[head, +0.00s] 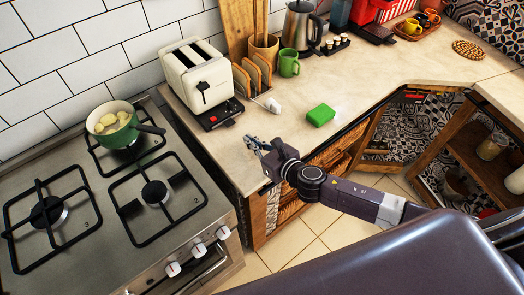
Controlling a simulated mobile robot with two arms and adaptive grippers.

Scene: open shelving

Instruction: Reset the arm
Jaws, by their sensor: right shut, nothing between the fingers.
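My right arm (350,198) comes in from the lower right and reaches left over the front edge of the counter. My right gripper (251,142) is at its end, above the counter's front left corner near the stove. It is shut and empty. The fingertips are small in the view and apart from the toaster and the green block. My left gripper is not in view.
A green pot (113,128) sits on the stove (100,225). Open shelves (480,160) stand right.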

